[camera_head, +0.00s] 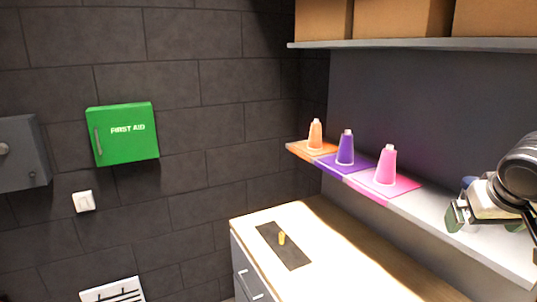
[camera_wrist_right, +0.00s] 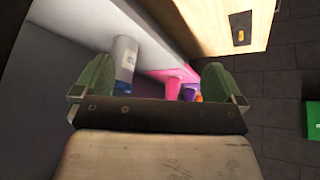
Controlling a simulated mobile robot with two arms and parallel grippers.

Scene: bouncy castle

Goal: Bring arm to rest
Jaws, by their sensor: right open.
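My right gripper (camera_head: 486,220) is at the right edge of the head view, by the right end of the lower shelf. In the right wrist view its two green finger pads (camera_wrist_right: 155,84) stand wide apart with nothing between them. A grey-white object with a blue band (camera_wrist_right: 124,60) stands on the shelf beyond the fingers; in the head view the gripper mostly hides that spot. My left gripper is not in view.
Below, a counter (camera_head: 345,250) carries a dark mat (camera_head: 292,255) with a small yellow piece (camera_head: 282,238). Boxes (camera_head: 400,18) fill the upper shelf.

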